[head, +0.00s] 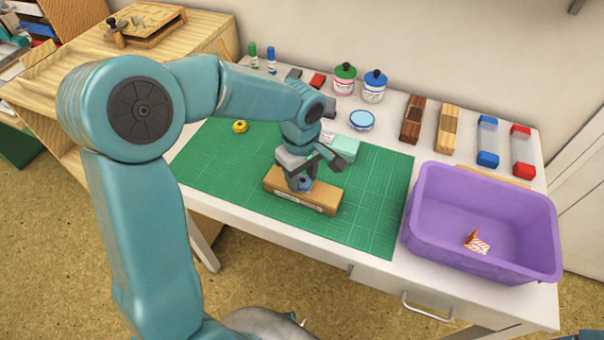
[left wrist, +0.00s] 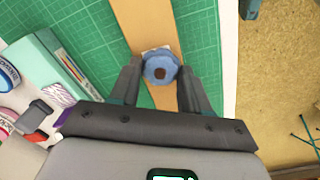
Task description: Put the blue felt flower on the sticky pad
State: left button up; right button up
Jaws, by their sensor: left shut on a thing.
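The blue felt flower (left wrist: 160,67) has a brown centre and sits between the fingertips of my left gripper (left wrist: 157,78). In the head view my left gripper (head: 303,184) points down over the tan cardboard block (head: 318,199), shut on the flower (head: 305,183). A small white patch (left wrist: 147,51) shows under the flower's edge on the block in the left wrist view; it may be the sticky pad, mostly hidden by the flower. I cannot tell whether the flower touches it. My right gripper is not in view.
The block lies on a green cutting mat (head: 225,165). A mint box (head: 345,147) is just behind it, and a yellow round thing (head: 240,126) is at the left. A purple bin (head: 425,215) stands at the right. Jars, markers and wooden blocks line the back.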

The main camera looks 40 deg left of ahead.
aim_at(301, 181)
pick_arm(q)
jog(key=o, duration=1)
jog(key=shift+w+f, duration=0.1)
jog(key=shift+f, duration=0.05)
jog(key=shift+r+p, duration=0.35)
notch_tip(301, 181, up, 12)
jog(key=p, duration=0.1)
jog(key=shift+s+f, duration=0.15)
jog(key=shift+s, duration=0.05)
jog(key=shift+s, duration=0.1)
